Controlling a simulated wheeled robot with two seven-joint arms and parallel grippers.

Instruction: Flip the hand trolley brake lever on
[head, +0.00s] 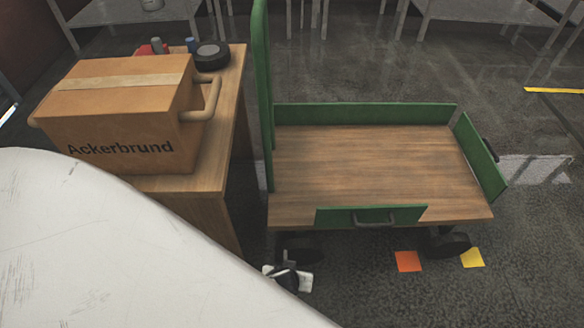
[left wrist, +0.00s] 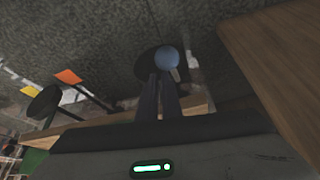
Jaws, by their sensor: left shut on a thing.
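The hand trolley (head: 360,165) has a wooden deck and green side panels and stands right of the wooden table. In the left wrist view, the brake lever's round blue knob (left wrist: 167,58) is at the tips of my left gripper (left wrist: 163,82), with a dark wheel behind it. The fingers are close together and shut on the lever at the knob. In the head view, my left gripper (head: 287,277) is low beside the trolley's near left wheel (head: 300,247); the lever cannot be made out there. My right gripper is not in view.
A cardboard box (head: 120,115) marked Ackerbrund sits on the wooden table (head: 215,175), close left of the trolley. Orange (head: 408,261) and yellow (head: 472,258) squares lie on the floor near the right wheel (head: 447,243). The floor in front of the trolley is otherwise clear.

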